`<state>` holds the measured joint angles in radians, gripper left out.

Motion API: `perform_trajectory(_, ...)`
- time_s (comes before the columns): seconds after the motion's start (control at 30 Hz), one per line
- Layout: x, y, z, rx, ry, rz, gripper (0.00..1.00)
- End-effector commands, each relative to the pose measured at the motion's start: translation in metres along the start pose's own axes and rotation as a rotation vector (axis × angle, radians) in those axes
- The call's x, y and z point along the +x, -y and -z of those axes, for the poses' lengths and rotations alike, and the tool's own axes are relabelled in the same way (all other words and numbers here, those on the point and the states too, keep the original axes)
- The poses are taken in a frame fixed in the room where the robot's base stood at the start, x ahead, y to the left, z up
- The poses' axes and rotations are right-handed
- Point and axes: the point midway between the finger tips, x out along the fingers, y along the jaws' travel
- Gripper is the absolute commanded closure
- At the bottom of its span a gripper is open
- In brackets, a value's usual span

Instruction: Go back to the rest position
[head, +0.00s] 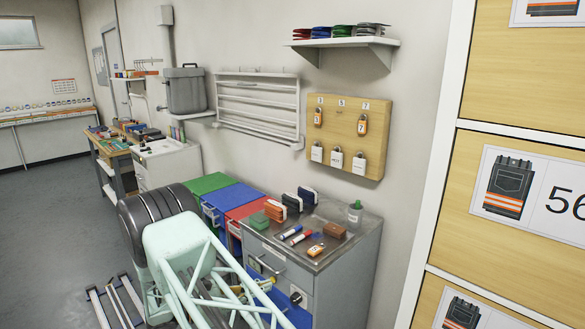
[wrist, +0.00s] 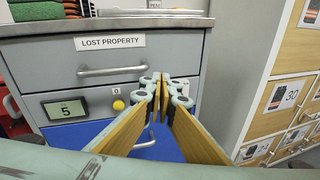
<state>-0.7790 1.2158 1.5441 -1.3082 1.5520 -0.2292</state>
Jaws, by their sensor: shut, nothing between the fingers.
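My gripper (wrist: 160,88) shows in the wrist view with its two wood-faced fingers converging at the tips; it is shut and empty. It is in front of the grey cabinet (wrist: 178,62), which has a drawer labelled LOST PROPERTY (wrist: 110,42). The fingers cover part of the cabinet's lower front. In the head view my pale green arm (head: 185,250) reaches low in front of the same cabinet (head: 345,275); the fingertips cannot be made out there.
The cabinet front carries a drawer handle (wrist: 117,71), a display reading 5 (wrist: 66,108) and a yellow button (wrist: 118,105). Wallets, markers and a padlock (head: 316,249) lie on top. Numbered lockers (wrist: 288,100) stand close on the right. Open floor (head: 50,220) lies left.

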Motion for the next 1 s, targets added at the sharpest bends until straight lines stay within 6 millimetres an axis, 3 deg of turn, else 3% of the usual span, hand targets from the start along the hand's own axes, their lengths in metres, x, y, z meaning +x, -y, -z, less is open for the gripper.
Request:
perform_trajectory(0.47, 0.040, 0.028, -0.090, 0.115, -0.094, 0.162, 1.00)
perform_trajectory(1.0, 0.074, 0.077, -0.181, 0.256, -0.197, 0.336, 1.00)
